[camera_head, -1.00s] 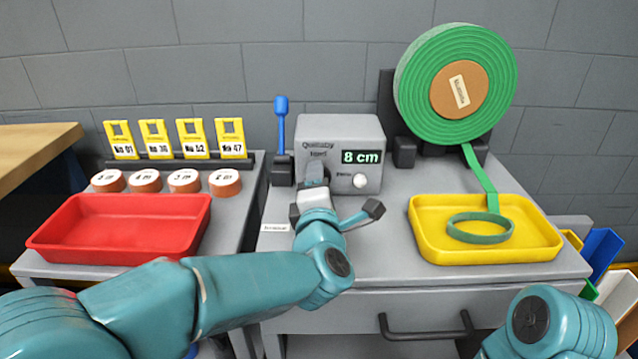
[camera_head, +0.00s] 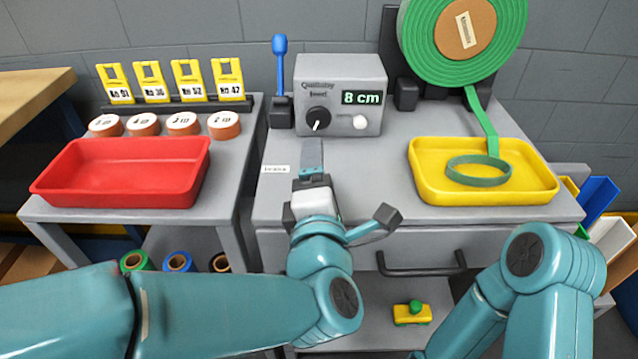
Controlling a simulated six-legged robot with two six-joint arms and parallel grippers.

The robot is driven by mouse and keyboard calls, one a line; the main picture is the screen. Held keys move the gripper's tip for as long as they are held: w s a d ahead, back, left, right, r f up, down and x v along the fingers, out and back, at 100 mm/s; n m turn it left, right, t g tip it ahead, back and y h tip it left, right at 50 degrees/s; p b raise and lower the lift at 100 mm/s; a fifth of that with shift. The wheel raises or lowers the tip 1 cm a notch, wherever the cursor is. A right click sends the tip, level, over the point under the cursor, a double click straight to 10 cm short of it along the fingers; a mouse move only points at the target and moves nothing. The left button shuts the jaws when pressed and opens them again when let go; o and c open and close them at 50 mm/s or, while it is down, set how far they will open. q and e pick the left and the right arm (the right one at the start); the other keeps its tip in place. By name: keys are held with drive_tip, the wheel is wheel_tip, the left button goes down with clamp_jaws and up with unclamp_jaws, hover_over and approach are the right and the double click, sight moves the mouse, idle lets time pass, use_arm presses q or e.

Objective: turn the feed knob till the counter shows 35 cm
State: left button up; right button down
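The feed knob (camera_head: 318,120) is black with a white pointer mark. It sits on the front of the grey feed box (camera_head: 341,75). The counter (camera_head: 362,98) on that box reads 8 cm in green. A white button (camera_head: 360,122) is right of the knob. My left gripper (camera_head: 311,150) is in front of and below the knob, apart from it, with its fingers pointing toward the box. The fingers overlap in this view, so the gap between them cannot be judged; no object shows in them. My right arm is at the lower right, its gripper out of view.
A blue-handled lever (camera_head: 280,75) stands left of the box. A green strip runs from the roll (camera_head: 420,62) into the yellow tray (camera_head: 430,193). A red tray (camera_head: 70,190) and several round labelled pieces lie left. A drawer handle (camera_head: 420,270) is below.

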use_arm(q)
drive_tip(key=shift+s, duration=1.8)
